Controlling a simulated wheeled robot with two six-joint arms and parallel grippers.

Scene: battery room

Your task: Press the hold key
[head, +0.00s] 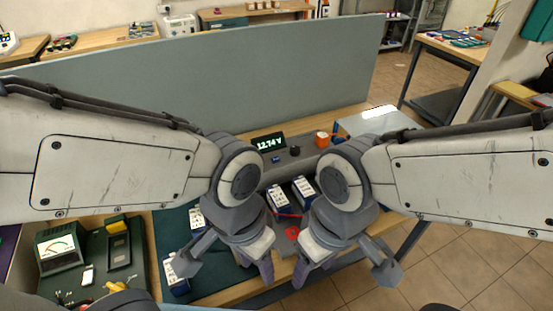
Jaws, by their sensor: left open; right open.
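A grey meter panel (284,166) stands on the bench in the middle of the head view, with a lit display (269,142) reading 12.74 V. A small blue key (276,160) sits below the display, and a black knob (295,150) is to its right. I cannot read a label on the blue key. My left gripper (228,268) is open, nearer to me than the panel and over the dark green mat. My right gripper (343,272) is open near the bench's front edge. Both are apart from the panel. My forearms hide parts of the bench.
Blue-and-white batteries (280,199) stand between my wrists, with others on the mat (217,283). An orange block (322,140) and a grey case (372,123) are at the right. An analog meter (58,250) stands at the left. A grey partition (200,85) closes off the back.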

